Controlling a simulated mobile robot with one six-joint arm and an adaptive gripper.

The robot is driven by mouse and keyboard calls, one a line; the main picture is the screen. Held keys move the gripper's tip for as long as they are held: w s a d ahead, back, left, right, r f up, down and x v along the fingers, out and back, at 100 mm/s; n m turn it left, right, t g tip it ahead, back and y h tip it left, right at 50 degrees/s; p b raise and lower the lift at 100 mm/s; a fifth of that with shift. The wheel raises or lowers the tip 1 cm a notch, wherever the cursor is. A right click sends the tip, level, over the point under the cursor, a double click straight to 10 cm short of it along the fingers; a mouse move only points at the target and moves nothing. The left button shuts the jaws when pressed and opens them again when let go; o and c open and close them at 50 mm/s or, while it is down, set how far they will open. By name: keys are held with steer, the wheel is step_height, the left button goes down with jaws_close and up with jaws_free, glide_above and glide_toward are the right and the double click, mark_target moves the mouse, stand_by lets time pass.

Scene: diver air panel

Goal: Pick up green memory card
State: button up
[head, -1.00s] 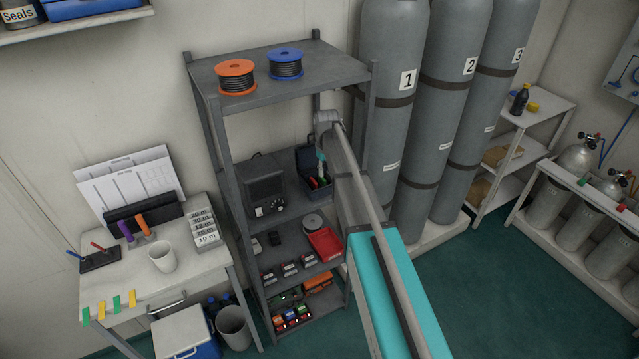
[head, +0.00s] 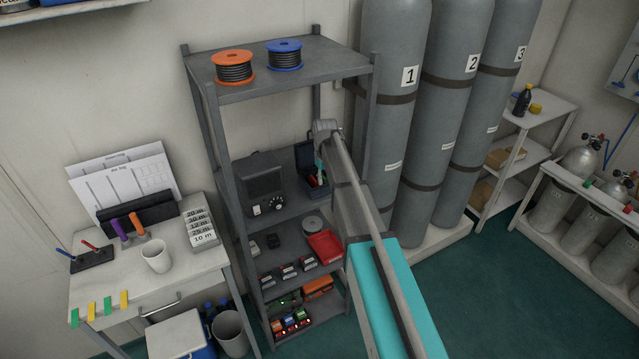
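I cannot make out a green memory card for certain at this size. Small dark and grey items (head: 289,271) with tiny labels lie in a row on a lower level of the grey shelf rack (head: 330,66). A tiny green spot shows among the items just below them. My arm reaches from the lower right to the rack, and its wrist end is in front of the open dark toolbox (head: 306,158).
A red tray (head: 325,246) is on the rack, partly near my arm. A dark radio-like box (head: 262,184) stands left of the toolbox. Tall numbered cylinders (head: 408,130) stand close on the right. The desk (head: 120,285) at left holds a mug (head: 156,257).

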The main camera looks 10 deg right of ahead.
mark_target(325, 179)
stand_by(0.4)
jaws_close()
steer(key=shift+r, duration=0.15)
step_height(325, 179, up, 3)
steer(key=p, duration=0.3)
steer(key=s+r+p, duration=0.9)
steer(key=s+p, duration=0.1)
steer(key=s, duration=0.4)
steer(key=shift+d+r, duration=0.3)
steer(key=shift+r, duration=0.05)
steer(key=shift+r+p, duration=1.5)
steer(key=shift+p, duration=0.05)
stand_by(0.4)
